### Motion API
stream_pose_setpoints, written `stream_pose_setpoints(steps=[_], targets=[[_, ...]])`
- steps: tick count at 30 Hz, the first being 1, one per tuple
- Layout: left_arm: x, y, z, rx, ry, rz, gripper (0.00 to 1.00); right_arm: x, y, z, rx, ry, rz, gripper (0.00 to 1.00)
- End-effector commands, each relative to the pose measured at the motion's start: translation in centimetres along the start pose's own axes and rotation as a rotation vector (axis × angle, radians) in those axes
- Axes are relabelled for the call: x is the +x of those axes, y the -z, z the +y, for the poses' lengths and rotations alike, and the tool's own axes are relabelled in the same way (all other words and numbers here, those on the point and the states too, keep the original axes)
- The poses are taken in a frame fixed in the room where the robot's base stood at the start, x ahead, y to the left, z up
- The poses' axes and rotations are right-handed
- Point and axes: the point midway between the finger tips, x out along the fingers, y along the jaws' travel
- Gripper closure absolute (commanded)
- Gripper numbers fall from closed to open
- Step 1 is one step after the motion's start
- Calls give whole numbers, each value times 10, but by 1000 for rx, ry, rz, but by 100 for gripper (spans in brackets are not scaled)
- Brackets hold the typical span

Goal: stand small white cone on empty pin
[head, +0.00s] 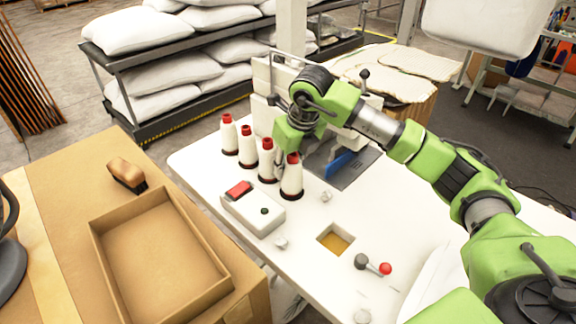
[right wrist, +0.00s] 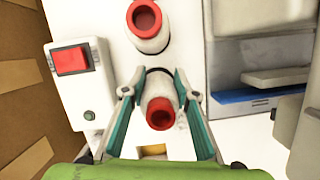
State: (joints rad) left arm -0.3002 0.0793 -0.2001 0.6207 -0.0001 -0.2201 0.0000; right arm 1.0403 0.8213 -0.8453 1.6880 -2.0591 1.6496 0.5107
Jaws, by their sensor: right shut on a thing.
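Several white cones with red tops stand in a row on the white table. My right gripper (head: 293,150) is over the nearest cone (head: 291,178) of the row. In the right wrist view, the fingers of my right gripper (right wrist: 157,82) are closed on both sides of this cone (right wrist: 160,90), below its neighbour (right wrist: 150,42). In the head view the held cone looks upright, with a dark ring at its foot. Its pin is hidden. The other cones are the far one (head: 229,138), the second (head: 247,152) and the third (head: 267,165). My left gripper is not in view.
A control box with a red switch (head: 238,188) sits close to the left of the cones. A square opening (head: 336,240) and a red-knobbed lever (head: 385,268) are nearer. A cardboard tray (head: 219,292) and brush (head: 127,173) are on the left table. Pillow shelves stand behind.

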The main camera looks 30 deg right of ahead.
Motion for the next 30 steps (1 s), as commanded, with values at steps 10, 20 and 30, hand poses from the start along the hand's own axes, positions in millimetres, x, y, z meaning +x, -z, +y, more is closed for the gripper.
stream_pose_setpoints(steps=[10,20,30], targets=[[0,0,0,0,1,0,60,0,0,0,0,0,-1,53],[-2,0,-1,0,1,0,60,-3,-1,0,0,0,0,53],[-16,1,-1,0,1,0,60,-24,-8,0,0,1,0,53]])
